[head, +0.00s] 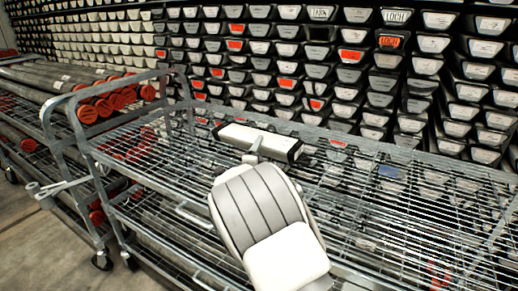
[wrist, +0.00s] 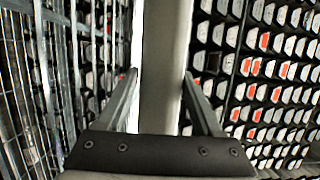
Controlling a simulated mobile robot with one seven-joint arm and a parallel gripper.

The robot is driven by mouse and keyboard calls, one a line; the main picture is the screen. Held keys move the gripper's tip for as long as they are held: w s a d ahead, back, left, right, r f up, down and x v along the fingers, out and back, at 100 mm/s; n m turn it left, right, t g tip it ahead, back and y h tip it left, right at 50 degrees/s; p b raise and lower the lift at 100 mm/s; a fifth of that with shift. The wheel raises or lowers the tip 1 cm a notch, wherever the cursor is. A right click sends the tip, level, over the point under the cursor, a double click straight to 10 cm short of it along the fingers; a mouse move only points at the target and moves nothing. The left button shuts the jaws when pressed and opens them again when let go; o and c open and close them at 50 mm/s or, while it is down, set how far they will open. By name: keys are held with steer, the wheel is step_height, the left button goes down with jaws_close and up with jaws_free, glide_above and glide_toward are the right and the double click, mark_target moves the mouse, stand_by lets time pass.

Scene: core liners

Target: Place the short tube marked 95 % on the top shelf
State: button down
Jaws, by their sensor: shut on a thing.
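A short grey tube (head: 262,139) with a pale side and dark ends is held in my gripper (head: 254,153). It lies roughly level, slanting down to the right, over the wire top shelf (head: 400,200) of the metal cart. No 95 % marking can be read on it. In the wrist view the tube (wrist: 166,45) runs upright between the two fingers of my gripper (wrist: 161,76), which are shut on it. I cannot tell whether the tube touches the shelf. My arm hides part of the shelf.
A wall of stacked core trays (head: 345,75) with white and orange labels stands behind the cart. A second cart on the left holds long tubes with red caps (head: 110,97). The shelf's raised rail (head: 350,138) runs along its back. The shelf's right part looks clear.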

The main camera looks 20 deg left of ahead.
steer(key=shift+f, duration=0.15)
steer(key=shift+f, duration=0.2)
steer(key=shift+c, duration=1.6)
jaws_free()
steer(key=shift+f, duration=0.25)
steer(key=shift+r, duration=0.7)
steer(key=s, duration=0.3)
steer(key=s+d+p, duration=0.1)
steer(key=s, duration=0.3)
steer(key=s+p, duration=0.1)
steer(key=s, duration=0.2)
steer(key=shift+s+d, duration=0.2)
steer(key=shift+d, duration=0.15)
steer(key=shift+s+d+p, duration=0.15)
steer(key=shift+s+p, duration=0.2)
steer(key=shift+s, duration=0.4)
